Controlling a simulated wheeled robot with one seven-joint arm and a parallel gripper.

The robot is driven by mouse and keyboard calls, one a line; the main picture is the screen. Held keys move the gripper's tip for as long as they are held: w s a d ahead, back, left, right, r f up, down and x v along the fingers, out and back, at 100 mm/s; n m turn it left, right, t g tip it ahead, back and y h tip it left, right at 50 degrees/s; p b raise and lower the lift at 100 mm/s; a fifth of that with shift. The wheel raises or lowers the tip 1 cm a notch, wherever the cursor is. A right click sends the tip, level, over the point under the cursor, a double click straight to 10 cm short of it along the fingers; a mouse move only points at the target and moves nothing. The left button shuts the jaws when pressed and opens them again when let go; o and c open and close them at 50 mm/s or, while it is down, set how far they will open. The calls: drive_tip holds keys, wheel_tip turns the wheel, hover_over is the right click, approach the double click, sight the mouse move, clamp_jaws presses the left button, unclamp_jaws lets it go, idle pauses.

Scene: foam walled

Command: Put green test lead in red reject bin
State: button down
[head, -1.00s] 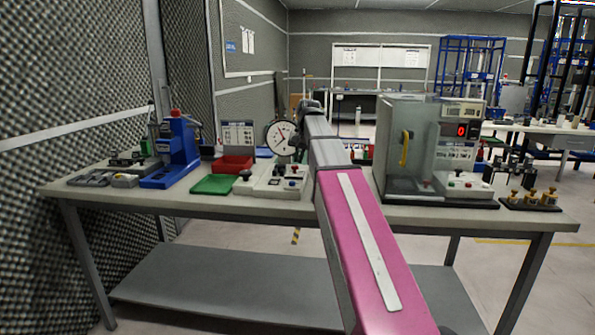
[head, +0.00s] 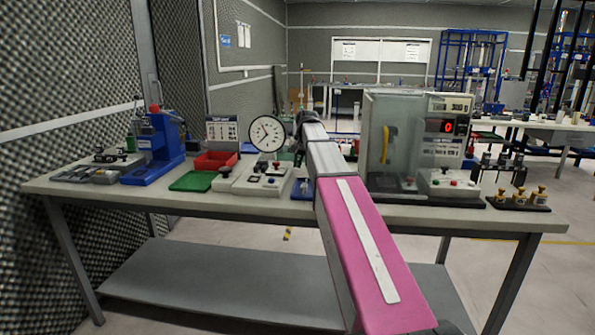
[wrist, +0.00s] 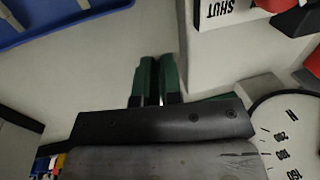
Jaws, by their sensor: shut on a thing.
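The red reject bin (head: 215,162) sits on the workbench left of the dial gauge in the head view, behind a flat green tray (head: 191,181). My gripper (wrist: 159,82) shows in the wrist view, above the pale bench top, with dark green parts at its fingers. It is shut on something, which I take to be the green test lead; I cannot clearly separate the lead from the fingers. Another strip of green (wrist: 218,97) shows right of them, partly behind the dark palm. In the head view my arm hides the gripper and its load.
The dial gauge (head: 267,133) stands close to my arm and also shows in the wrist view (wrist: 288,135). A blue press (head: 160,150) is left of the bin. A clear-walled cabinet (head: 391,145) is right of my arm. A blue tray (wrist: 60,18) edges the wrist view.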

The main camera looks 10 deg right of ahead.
drive_tip(key=shift+f, duration=1.55)
drive_tip(key=shift+f, duration=0.1)
drive_tip(key=c, duration=1.3)
unclamp_jaws()
